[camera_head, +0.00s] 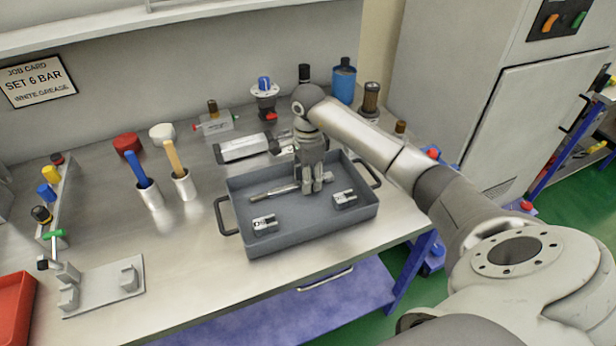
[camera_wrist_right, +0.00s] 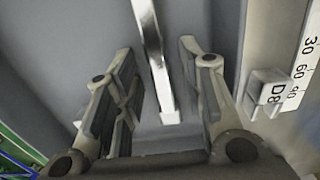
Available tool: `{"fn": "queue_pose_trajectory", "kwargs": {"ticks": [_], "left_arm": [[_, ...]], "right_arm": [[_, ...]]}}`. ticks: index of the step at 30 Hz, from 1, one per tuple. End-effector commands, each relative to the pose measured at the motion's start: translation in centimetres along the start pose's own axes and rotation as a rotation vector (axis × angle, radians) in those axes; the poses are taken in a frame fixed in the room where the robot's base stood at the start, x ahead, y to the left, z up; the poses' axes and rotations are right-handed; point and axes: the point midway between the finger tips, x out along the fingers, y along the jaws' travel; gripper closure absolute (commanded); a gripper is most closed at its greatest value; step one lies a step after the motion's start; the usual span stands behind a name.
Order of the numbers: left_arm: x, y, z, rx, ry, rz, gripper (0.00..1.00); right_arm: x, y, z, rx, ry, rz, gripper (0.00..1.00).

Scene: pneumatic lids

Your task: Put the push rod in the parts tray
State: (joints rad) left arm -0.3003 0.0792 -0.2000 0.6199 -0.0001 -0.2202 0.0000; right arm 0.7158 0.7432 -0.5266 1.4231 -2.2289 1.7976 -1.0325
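The push rod (camera_head: 275,191), a long thin silvery bar, lies inside the grey parts tray (camera_head: 310,234). Its right end reaches the fingers of my right gripper (camera_head: 313,187), which points down into the tray. In the right wrist view, the rod (camera_wrist_right: 152,45) shows between the spread fingers of my right gripper (camera_wrist_right: 158,88), with gaps on both sides. This gripper is open. Whether the rod rests flat on the tray floor is hard to tell. My left gripper is not in view.
Two small metal blocks (camera_head: 264,223) (camera_head: 345,198) sit in the tray. Two cups with blue (camera_head: 149,193) and tan (camera_head: 183,183) handles stand left. A grey fixture (camera_head: 105,287) is front left; bench between is clear.

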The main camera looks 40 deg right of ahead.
Motion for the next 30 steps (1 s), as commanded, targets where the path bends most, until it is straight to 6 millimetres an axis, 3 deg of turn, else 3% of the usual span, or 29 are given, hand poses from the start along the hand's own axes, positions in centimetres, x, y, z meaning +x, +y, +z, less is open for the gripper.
{"fn": "queue_pose_trajectory", "kwargs": {"ticks": [11,24,30], "left_arm": [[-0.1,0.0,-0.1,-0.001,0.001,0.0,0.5],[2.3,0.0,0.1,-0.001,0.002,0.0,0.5],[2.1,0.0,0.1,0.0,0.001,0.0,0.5]], "right_arm": [[-0.7,-0.1,0.0,-0.001,-0.001,-0.002,0.63],[-9.3,-0.1,0.0,0.0,0.0,-0.005,0.63],[-11.7,-0.1,0.0,0.0,0.0,-0.002,0.63]]}}
